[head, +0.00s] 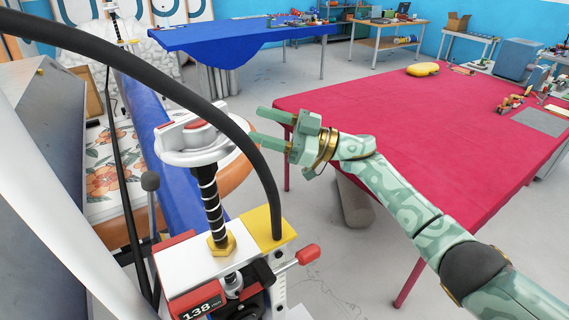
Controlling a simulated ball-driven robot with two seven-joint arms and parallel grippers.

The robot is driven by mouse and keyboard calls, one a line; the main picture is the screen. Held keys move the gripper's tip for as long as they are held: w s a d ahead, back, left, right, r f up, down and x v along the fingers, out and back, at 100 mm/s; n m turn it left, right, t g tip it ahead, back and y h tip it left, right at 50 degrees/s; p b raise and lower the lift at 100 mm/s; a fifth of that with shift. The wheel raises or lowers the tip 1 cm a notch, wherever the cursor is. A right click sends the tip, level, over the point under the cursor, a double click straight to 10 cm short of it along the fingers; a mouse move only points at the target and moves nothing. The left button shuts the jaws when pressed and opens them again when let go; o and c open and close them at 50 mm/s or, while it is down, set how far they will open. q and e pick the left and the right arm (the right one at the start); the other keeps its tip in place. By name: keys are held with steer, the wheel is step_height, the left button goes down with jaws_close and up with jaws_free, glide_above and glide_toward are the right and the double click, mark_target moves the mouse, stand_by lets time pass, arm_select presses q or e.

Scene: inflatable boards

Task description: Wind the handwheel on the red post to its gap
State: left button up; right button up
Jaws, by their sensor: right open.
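A white handwheel (182,150) with a red centre sits on top of a black threaded stem (209,200) in the left half of the head view. Below it is a post with a red and white body (176,262), a yellow block, a brass nut and a small display reading 138. A black hose crosses in front of part of the wheel. My right gripper (258,126) is open just right of the wheel, its fingers pointing left. The lower fingertip lies close to the wheel's right side; I cannot tell whether it touches. The left gripper is not in view.
A red-covered table (400,130) fills the right, with a yellow object (423,69) and tools on it. The black hose (140,72) arches from the upper left to the post. A red-knobbed lever (308,254) sticks out right. A blue-covered table (235,35) stands behind.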

steer(key=w+d+f+m+t+h+b, duration=0.1)
steer(key=w+d+f+m+t, duration=0.2)
steer(key=f, duration=0.7)
steer(key=m+t, duration=0.2)
steer(key=t, duration=0.1)
steer(key=shift+d+f+t, duration=0.15)
steer(key=shift+f+t, duration=0.1)
steer(key=shift+t, duration=0.05)
